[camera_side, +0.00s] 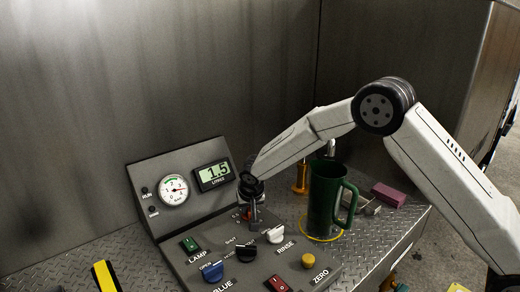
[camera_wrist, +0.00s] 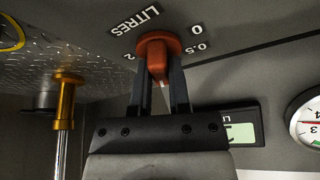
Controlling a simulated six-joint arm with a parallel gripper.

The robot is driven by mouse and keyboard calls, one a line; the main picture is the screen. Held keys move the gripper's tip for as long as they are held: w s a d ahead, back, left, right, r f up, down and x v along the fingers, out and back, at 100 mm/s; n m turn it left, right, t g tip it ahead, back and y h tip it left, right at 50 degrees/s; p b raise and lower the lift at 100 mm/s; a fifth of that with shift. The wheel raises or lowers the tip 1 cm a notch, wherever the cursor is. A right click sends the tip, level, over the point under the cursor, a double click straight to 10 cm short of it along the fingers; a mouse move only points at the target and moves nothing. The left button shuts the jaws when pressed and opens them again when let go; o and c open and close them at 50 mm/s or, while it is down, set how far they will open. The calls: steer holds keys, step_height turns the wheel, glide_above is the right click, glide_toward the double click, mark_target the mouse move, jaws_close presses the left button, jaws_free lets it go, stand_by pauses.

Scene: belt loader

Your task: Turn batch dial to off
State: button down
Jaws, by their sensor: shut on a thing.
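The batch dial is an orange-red knob (camera_wrist: 157,45) on the grey panel, with LITRES, 0, 0.5 and 2 printed around it in the wrist view. My gripper (camera_wrist: 157,72) is shut on it, one dark finger on each side. A pale line shows on the knob between the fingers; which mark it points to I cannot tell. In the side view my gripper (camera_side: 253,215) reaches down to the panel's upper right, and only a bit of red shows beside it. The panel display (camera_side: 213,175) reads 1.5 litres.
Close by on the panel are a white RINSE knob (camera_side: 275,234), a dark knob (camera_side: 246,252), a blue knob (camera_side: 212,271), a green LAMP switch (camera_side: 190,244), a red switch (camera_side: 277,284) and a yellow button (camera_side: 308,260). A green mug (camera_side: 325,200) stands just right.

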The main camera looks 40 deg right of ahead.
steer(key=shift+d+n+y, duration=0.1)
steer(key=shift+n+y, duration=0.5)
steer(key=shift+n, duration=0.9)
steer(key=shift+d+n+y, duration=0.1)
steer(key=shift+n+y, duration=0.5)
steer(key=shift+n, duration=0.9)
steer(key=shift+n+y, duration=0.55)
steer(key=shift+n, duration=0.9)
steer(key=shift+n+y, duration=0.55)
steer(key=shift+n, duration=0.9)
steer(key=n+g, duration=0.1)
steer(key=n, duration=0.2)
steer(key=n+g+y, duration=0.1)
steer(key=n, duration=0.2)
steer(key=shift+w+d, duration=0.1)
steer(key=shift+w, duration=0.05)
steer(key=n+g, duration=0.1)
steer(key=n, duration=0.1)
steer(key=n+g, duration=0.1)
steer(key=n, duration=0.2)
steer(key=shift+y, duration=0.4)
steer(key=c, duration=0.6)
jaws_free()
steer(key=v, duration=0.7)
steer(key=shift+w+d+r, duration=0.15)
steer(key=shift+d+r, duration=0.05)
steer(key=shift+r, duration=0.15)
